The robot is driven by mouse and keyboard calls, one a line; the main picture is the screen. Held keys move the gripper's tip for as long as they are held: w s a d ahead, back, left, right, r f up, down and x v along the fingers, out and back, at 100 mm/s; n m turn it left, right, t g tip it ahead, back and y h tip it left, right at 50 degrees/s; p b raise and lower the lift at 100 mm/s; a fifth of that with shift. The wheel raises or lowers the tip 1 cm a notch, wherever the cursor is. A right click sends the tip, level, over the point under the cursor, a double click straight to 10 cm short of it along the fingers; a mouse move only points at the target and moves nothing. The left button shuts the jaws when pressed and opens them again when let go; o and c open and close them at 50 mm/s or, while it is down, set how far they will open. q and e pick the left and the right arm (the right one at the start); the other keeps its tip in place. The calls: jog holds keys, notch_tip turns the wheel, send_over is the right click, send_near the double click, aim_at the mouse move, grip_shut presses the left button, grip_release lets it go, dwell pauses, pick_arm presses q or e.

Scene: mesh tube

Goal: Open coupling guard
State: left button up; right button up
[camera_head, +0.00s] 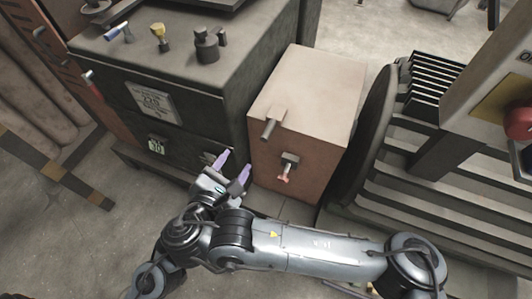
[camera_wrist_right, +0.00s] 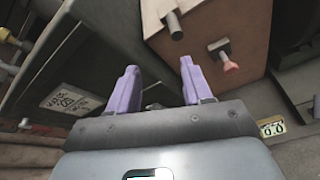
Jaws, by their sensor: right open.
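A box-shaped cover (camera_head: 310,85), which looks like the coupling guard, stands between the dark cabinet and the ribbed machine. It has a pale top and a reddish-brown front. A grey cylindrical peg (camera_head: 269,128) sticks out at its upper front edge. Below it is a small latch or knob with a pinkish-red tip (camera_head: 284,176); that tip also shows in the right wrist view (camera_wrist_right: 230,67). The cover appears shut. My right gripper (camera_head: 234,163), with purple fingers, is open in front of the cabinet's right edge, left of the knob and apart from it. My left gripper is out of view.
The dark cabinet (camera_head: 190,115) at left carries a white label and several small fittings on top. The ribbed machine (camera_head: 430,165) and a red button (camera_head: 518,122) are at right. Grey floor is open at lower left.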

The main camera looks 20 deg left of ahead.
aim_at(264, 141)
jog(key=w+d+f+n+t+b, duration=0.1)
jog(key=w+f+n+t+b, duration=0.25)
jog(key=f+b, duration=0.35)
jog(key=shift+n+h, duration=0.25)
jog(key=shift+h, duration=0.25)
jog(key=w+b, duration=0.3)
jog(key=w, duration=0.7)
jog(key=shift+w+d, duration=0.15)
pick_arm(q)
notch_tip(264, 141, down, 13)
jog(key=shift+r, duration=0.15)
pick_arm(e)
jog(key=shift+w, duration=0.9)
jog(key=shift+c, duration=0.5)
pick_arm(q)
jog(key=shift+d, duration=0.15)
pick_arm(e)
grip_shut()
